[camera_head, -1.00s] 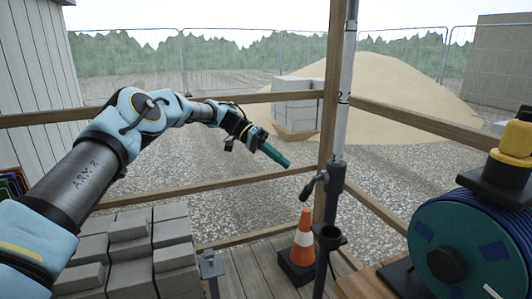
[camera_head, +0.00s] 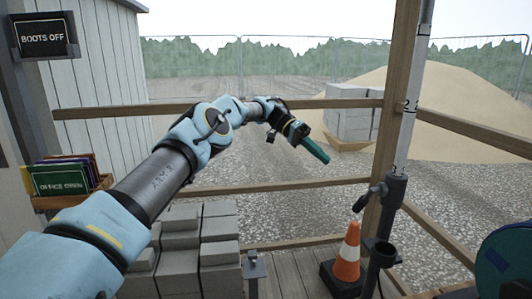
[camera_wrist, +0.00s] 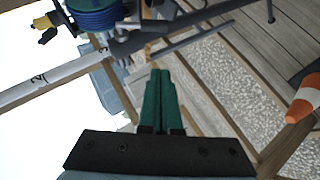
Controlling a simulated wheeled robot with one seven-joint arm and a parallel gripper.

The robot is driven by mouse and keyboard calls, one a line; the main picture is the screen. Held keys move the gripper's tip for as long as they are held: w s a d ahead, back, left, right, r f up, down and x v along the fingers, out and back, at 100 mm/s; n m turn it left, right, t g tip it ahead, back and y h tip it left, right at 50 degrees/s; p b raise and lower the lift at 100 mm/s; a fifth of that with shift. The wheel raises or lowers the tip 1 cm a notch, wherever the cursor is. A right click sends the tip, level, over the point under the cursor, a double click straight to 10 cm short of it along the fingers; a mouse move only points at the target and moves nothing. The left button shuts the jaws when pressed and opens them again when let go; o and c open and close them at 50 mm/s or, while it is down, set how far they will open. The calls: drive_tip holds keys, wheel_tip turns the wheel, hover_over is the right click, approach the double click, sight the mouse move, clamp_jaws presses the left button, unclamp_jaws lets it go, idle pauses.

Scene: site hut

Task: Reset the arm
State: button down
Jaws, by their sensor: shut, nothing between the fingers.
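My gripper (camera_head: 326,158) has green fingers and is shut with nothing between them. In the head view my arm reaches from the lower left, and the gripper hangs in free air in front of the wooden rails, pointing right and slightly down. In the wrist view the two green fingers (camera_wrist: 158,74) lie side by side, touching nothing.
A wooden post and a graduated pole (camera_head: 411,108) stand right of the gripper. An orange cone (camera_head: 347,258) stands on the decking. Grey blocks (camera_head: 220,255) are stacked below my arm.

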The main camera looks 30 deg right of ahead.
drive_tip(key=w+a+n+t+y+p, duration=0.1)
drive_tip(key=w+a+n+t, duration=0.25)
drive_tip(key=a, duration=0.75)
drive_tip(key=w+a+f+n+t, duration=0.1)
drive_tip(key=w+a+n+t, duration=0.25)
drive_tip(key=a, duration=0.75)
drive_tip(key=w+a+n+t+y+p, duration=0.1)
drive_tip(key=w+a+n+t, duration=0.25)
drive_tip(key=a, duration=0.65)
drive_tip(key=s+a+n+t, duration=0.1)
drive_tip(key=s+a+n, duration=0.2)
drive_tip(key=a, duration=1)
drive_tip(key=s+a+f+n+t+y, duration=0.1)
drive_tip(key=s+a+n, duration=0.3)
drive_tip(key=s+a, duration=0.5)
drive_tip(key=a+t+p, duration=0.1)
drive_tip(key=a, duration=0.3)
drive_tip(key=shift+s+f+y, duration=0.3)
drive_tip(key=shift+s, duration=0.05)
